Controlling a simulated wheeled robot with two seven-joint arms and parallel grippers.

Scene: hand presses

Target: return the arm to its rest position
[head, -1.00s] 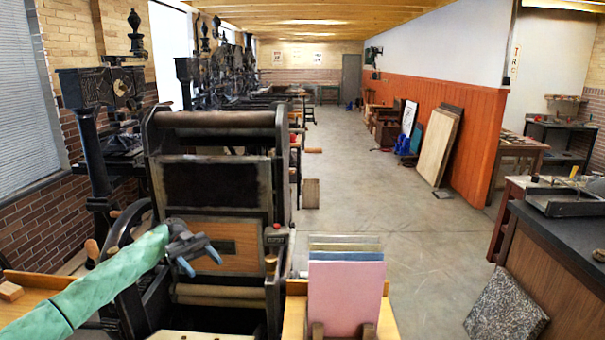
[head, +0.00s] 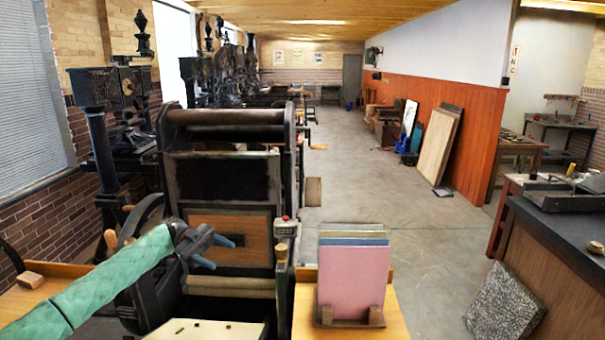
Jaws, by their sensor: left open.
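My left arm (head: 110,275) reaches in from the lower left in a green sleeve. My left gripper (head: 217,253) is open and empty, its two blue-grey fingertips apart. It shows in front of the wooden panel of the nearest hand press (head: 228,175); I cannot tell how far it is from the press. No object is between the fingers. My right gripper is out of view.
Pink and other coloured boards (head: 352,285) stand in a wooden holder right of the press. A cream flat surface (head: 205,330) shows at the bottom. A dark-topped counter (head: 565,235) and a speckled slab (head: 503,305) are at right. The middle floor is clear.

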